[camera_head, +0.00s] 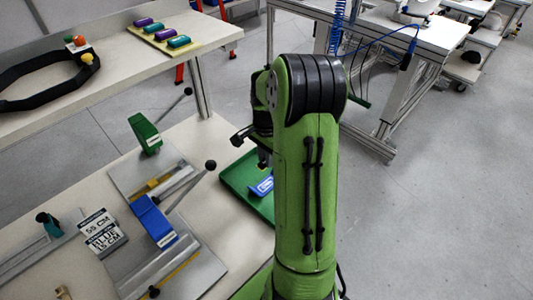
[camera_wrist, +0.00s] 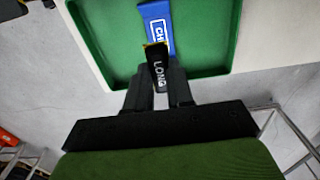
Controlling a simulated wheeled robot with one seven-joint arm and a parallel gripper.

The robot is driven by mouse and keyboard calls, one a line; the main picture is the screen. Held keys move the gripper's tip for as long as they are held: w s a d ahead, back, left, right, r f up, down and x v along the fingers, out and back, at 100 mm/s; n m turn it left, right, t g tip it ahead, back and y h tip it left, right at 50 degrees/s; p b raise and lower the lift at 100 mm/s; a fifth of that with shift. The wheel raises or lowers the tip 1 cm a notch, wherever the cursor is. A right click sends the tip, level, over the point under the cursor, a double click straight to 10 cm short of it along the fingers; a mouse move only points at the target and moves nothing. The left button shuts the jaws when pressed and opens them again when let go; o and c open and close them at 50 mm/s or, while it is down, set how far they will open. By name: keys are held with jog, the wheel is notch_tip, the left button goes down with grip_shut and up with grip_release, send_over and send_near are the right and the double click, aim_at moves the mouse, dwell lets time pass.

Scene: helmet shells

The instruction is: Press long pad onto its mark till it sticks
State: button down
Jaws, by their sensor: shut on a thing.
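The long pad (camera_wrist: 158,72) is a small black piece lettered "LONG". It is between the fingers of my gripper (camera_wrist: 160,88), which is shut on it. A blue piece (camera_wrist: 156,18) with white lettering lies in the green tray beyond the pad; it also shows in the head view (camera_head: 262,187). A thin yellow edge shows at the pad's far end; I cannot tell whether it belongs to the pad or to a mark. The pad overlaps the near end of the blue piece in the picture; whether they touch is unclear. In the head view my arm hides most of the gripper.
The green tray (camera_head: 236,180) has a raised rim and stands at the table's right edge. Left of it are metal fixtures with a blue block (camera_head: 154,222), a green block (camera_head: 145,134) and black-knobbed levers (camera_head: 210,165). Label cards (camera_head: 101,233) lie further left.

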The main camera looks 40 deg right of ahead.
aim_at(266, 184)
notch_tip(266, 184, down, 11)
jog(key=b, duration=0.7)
jog(key=shift+r, duration=0.15)
jog(key=shift+f+b, duration=0.3)
jog(key=shift+b, duration=0.05)
dwell(0.8)
jog(key=c, duration=0.9)
grip_release()
jog(key=shift+r, duration=0.15)
notch_tip(266, 184, up, 16)
jog(key=p, duration=0.5)
jog(key=shift+f, duration=0.2)
